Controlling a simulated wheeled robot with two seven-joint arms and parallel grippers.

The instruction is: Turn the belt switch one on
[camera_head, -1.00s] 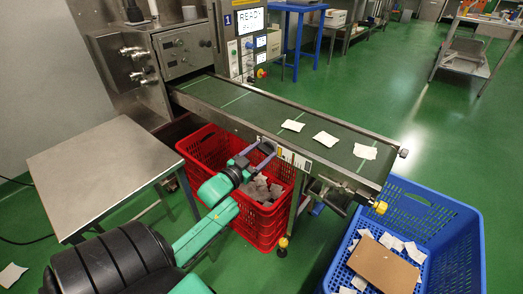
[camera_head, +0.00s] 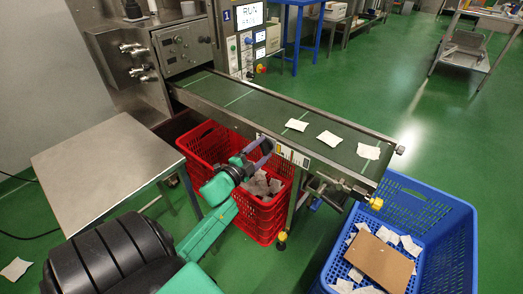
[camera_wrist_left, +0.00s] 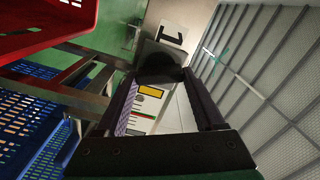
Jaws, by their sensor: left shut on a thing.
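Belt switch one is a dark knob (camera_wrist_left: 160,62) on the side of the conveyor, beside a white label with a black "1" (camera_wrist_left: 172,34). My left gripper (camera_wrist_left: 162,80) is shut on this knob, one finger on each side. In the head view my left gripper (camera_head: 262,147) reaches the near side rail of the conveyor belt (camera_head: 258,104), above the red crate; it hides the knob there. The machine's display (camera_head: 240,15) seems to read "RUN". Several white teabags (camera_head: 330,138) lie on the green belt. My right gripper is not in view.
A red crate (camera_head: 197,158) with teabags stands under the belt. A blue crate (camera_head: 448,235) with teabags and a brown board (camera_head: 381,262) stands below the belt's end. A steel table (camera_head: 85,170) is on the left.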

